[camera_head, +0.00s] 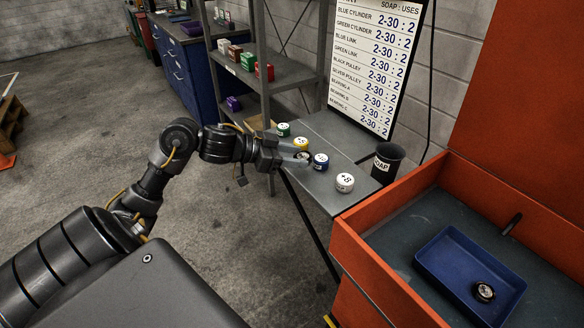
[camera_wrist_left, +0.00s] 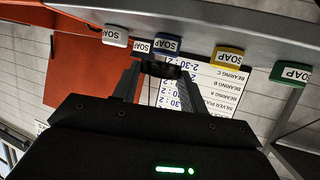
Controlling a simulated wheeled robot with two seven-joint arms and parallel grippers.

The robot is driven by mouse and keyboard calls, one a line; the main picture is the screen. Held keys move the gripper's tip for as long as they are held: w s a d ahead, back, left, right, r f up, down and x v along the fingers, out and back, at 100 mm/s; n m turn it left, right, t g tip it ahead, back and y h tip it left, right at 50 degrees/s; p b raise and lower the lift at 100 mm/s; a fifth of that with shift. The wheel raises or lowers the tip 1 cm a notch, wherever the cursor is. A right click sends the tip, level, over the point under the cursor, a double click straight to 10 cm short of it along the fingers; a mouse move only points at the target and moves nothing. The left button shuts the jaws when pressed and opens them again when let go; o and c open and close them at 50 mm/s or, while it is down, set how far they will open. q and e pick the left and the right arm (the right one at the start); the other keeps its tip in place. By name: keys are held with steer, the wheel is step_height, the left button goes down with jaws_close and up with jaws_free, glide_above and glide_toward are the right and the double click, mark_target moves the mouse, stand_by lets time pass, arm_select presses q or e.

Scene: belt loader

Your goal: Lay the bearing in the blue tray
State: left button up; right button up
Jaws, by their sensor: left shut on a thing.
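The blue tray (camera_head: 447,283) lies in the orange basin at the lower right. A round dark bearing with a pale ring on top (camera_head: 484,292) lies inside it, near its right end. My left gripper (camera_head: 301,158) is over the narrow grey shelf, away from the tray. My right gripper is not in view.
Green (camera_head: 283,129), yellow (camera_head: 301,143), blue (camera_head: 321,162) and white (camera_head: 345,183) soap pieces stand on the shelf around the gripper. A black soap cup (camera_head: 387,163) stands at the shelf's right end. The orange basin wall (camera_head: 385,262) rises between shelf and tray. A small spout (camera_head: 511,223) sits behind the tray.

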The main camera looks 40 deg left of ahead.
mark_target(293, 173)
arm_select(q)
steer(key=shift+w+a+f, duration=0.1)
steer(key=shift+a+f, duration=0.05)
steer(key=shift+f, duration=0.05)
steer(key=shift+a+f, duration=0.1)
steer(key=shift+f, duration=1.55)
steer(key=shift+f, duration=0.15)
steer(key=o, duration=1)
steer(key=shift+c, duration=0.2)
steer(key=shift+o, duration=0.4)
